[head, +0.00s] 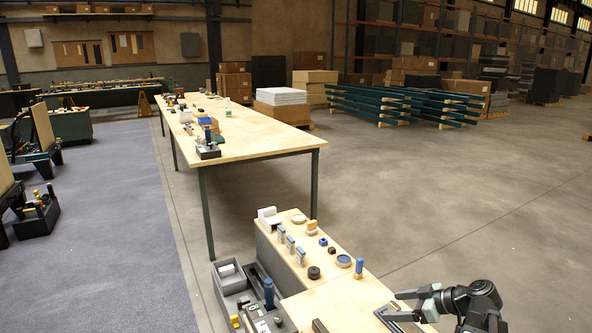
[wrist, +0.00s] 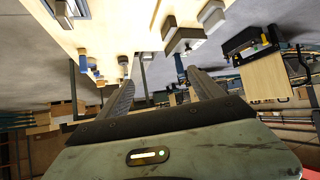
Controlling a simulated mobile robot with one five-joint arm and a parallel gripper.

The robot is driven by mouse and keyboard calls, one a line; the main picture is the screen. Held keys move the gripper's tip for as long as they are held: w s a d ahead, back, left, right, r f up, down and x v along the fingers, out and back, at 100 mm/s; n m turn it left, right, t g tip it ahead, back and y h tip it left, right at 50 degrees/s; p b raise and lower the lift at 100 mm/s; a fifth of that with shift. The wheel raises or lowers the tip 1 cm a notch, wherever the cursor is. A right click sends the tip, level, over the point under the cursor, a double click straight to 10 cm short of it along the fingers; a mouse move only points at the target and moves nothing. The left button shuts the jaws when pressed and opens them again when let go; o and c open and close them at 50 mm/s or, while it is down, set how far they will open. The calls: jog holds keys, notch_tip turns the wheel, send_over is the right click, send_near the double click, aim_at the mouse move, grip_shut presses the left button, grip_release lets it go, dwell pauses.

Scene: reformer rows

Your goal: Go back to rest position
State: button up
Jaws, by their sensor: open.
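My gripper (head: 386,304) is at the lower right of the head view, at the end of my dark, folded arm. It is over or beside the near end of the low wooden bench (head: 345,296); its exact height above the top is unclear. Its two fingers are spread with nothing between them. In the wrist view, my gripper (wrist: 160,76) also shows two separated dark fingers, with the scene turned upside down behind them.
Small blue, white and dark items, including a blue-topped piece (head: 359,266), stand on the low bench. A grey bin (head: 229,275) adjoins its left side. A long wooden table (head: 250,135) stands behind. Open concrete floor (head: 460,190) lies to the right.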

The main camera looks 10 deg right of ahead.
jog(key=s+a+r+g+h+p, duration=0.1)
jog(key=a+r+g+p, duration=0.1)
jog(key=a+r+p, duration=0.45)
jog(key=s+a+r+g+h+p, duration=0.1)
jog(key=a+r+g+h+p, duration=0.2)
jog(key=a+p, duration=0.65)
jog(key=s+a+r+g+p, duration=0.1)
jog(key=a+r+g+p, duration=0.1)
jog(key=a+r+p, duration=0.6)
jog(key=shift+s+d+f+m+g+h+b, duration=0.1)
jog(key=shift+s+d+f+m+h+b, duration=0.4)
jog(key=shift+m, duration=1.05)
jog(key=shift+s+d+f+m+g+h+b, duration=0.15)
jog(key=shift+d+f+m+h+b, duration=0.65)
jog(key=shift+m, duration=0.8)
jog(key=shift+s+d+f+m+g+h+b, duration=0.1)
jog(key=shift+s+d+f+m+h+b, duration=0.25)
jog(key=shift+d+m+h, duration=0.85)
